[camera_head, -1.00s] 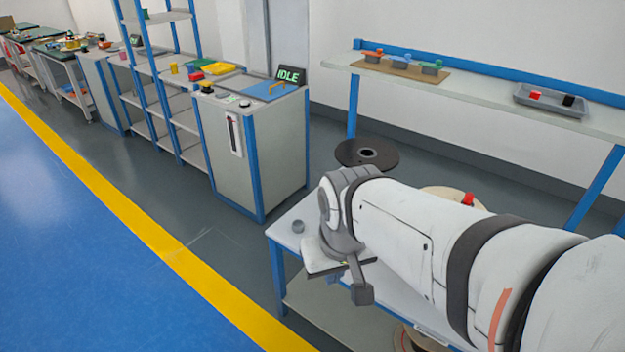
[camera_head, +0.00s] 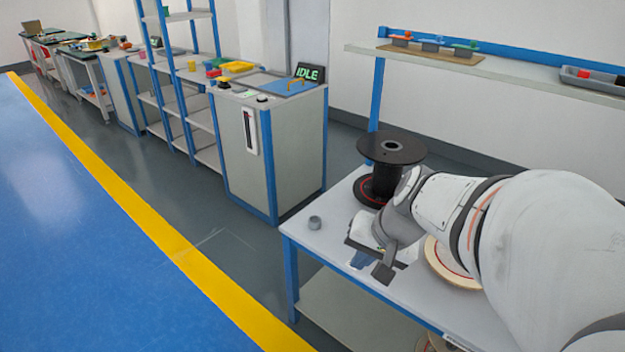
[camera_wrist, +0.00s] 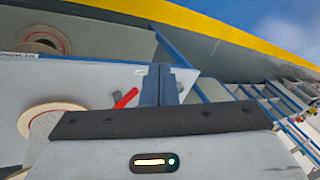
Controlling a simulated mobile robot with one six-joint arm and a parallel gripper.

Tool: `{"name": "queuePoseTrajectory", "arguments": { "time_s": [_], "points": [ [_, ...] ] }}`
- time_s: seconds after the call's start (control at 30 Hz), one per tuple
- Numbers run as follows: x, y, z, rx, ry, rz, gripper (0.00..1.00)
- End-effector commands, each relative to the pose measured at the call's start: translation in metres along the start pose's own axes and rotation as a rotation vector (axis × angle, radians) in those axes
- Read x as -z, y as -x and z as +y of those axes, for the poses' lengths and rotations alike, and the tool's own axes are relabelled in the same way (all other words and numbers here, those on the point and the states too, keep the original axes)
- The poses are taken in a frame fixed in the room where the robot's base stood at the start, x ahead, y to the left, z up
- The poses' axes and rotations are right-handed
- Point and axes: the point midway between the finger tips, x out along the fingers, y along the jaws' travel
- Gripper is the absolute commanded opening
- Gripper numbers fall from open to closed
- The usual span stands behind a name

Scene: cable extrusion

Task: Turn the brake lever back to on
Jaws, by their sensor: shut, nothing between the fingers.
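A red bar (camera_wrist: 126,98), which looks like the brake lever, lies across a small dark grey piece on the grey table, just left of my fingers in the wrist view. It points up and to the right there. I cannot make it out in the head view, where my arm covers that part. My gripper (camera_wrist: 158,86) is shut and empty, its blue fingers together and apart from the red bar in the picture. In the head view my gripper (camera_head: 360,260) hangs over the front part of the table (camera_head: 330,245).
A black spool (camera_head: 385,165) stands at the table's back. A pale spool (camera_head: 448,262) lies behind my arm. A small grey ring (camera_head: 314,222) sits near the table's left corner. A cabinet with an IDLE display (camera_head: 308,73) stands beyond. The floor at left is clear.

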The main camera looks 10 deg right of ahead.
Motion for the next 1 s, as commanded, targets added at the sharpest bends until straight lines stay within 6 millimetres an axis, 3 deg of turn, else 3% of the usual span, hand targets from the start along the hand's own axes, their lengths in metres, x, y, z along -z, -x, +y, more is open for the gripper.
{"name": "queuePoseTrajectory", "arguments": {
  "time_s": [0.03,0.1,0.3,0.4,0.63,1.0],
  "points": [
    [0.008,-0.036,0.019,0.034,-0.089,0.024,0.00],
    [0.023,-0.058,0.033,0.083,-0.204,0.062,0.00],
    [0.070,-0.112,0.090,0.208,-0.526,0.193,0.00],
    [0.090,-0.129,0.119,0.253,-0.659,0.257,0.00],
    [0.114,-0.144,0.162,0.308,-0.835,0.349,0.00],
    [0.118,-0.141,0.167,0.316,-0.859,0.363,0.00]
  ]
}}
